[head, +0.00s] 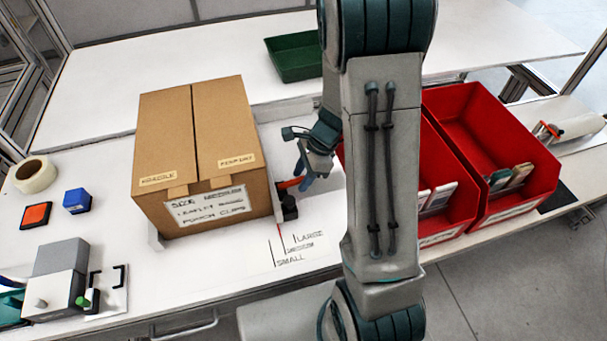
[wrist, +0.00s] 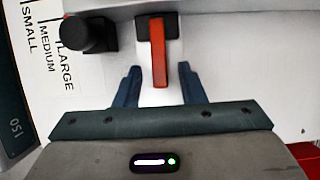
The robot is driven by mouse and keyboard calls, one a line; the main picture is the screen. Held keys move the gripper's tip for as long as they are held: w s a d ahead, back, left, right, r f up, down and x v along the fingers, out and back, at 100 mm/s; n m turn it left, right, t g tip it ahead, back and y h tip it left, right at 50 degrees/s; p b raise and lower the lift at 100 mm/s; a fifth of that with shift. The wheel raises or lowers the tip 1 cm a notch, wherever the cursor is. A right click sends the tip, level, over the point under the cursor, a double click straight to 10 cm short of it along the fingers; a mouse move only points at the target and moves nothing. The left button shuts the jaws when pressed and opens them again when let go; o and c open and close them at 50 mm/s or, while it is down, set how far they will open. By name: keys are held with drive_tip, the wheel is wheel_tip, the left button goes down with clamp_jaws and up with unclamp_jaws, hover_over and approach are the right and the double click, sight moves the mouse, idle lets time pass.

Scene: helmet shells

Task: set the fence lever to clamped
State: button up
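The red fence lever (wrist: 158,50) is in the upper middle of the wrist view, on a dark mount. It also shows beside the box's right side in the head view (head: 288,184). My gripper (wrist: 159,70) is open, with one blue finger on each side of the lever's end. Gaps show between the fingers and the lever, so it is not gripped. In the head view my gripper (head: 305,174) is partly hidden by my arm. A black knob (wrist: 88,35) is left of the lever. Size marks SMALL, MEDIUM and LARGE (head: 305,245) are on the table.
A cardboard box (head: 195,140) stands left of the lever. Red bins (head: 510,150) are at the right, partly behind my arm. A green tray (head: 293,55) is at the back. A tape roll (head: 36,175), a blue block (head: 77,200) and a grey device (head: 55,280) are at the left.

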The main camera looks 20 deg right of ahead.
clamp_jaws()
drive_tip(key=shift+d+f+y+b, duration=0.15)
drive_tip(key=shift+f+y+b, duration=0.4)
drive_tip(key=shift+b, duration=0.5)
drive_tip(key=shift+d+f+y+b, duration=0.1)
drive_tip(key=shift+f+y+b, duration=0.1)
drive_tip(key=shift+y+b, duration=0.4)
drive_tip(key=shift+b, duration=0.4)
drive_tip(key=shift+r, duration=0.1)
unclamp_jaws()
drive_tip(key=v, duration=1.3)
drive_tip(key=shift+d+r+p, duration=0.3)
drive_tip(key=shift+p, duration=0.15)
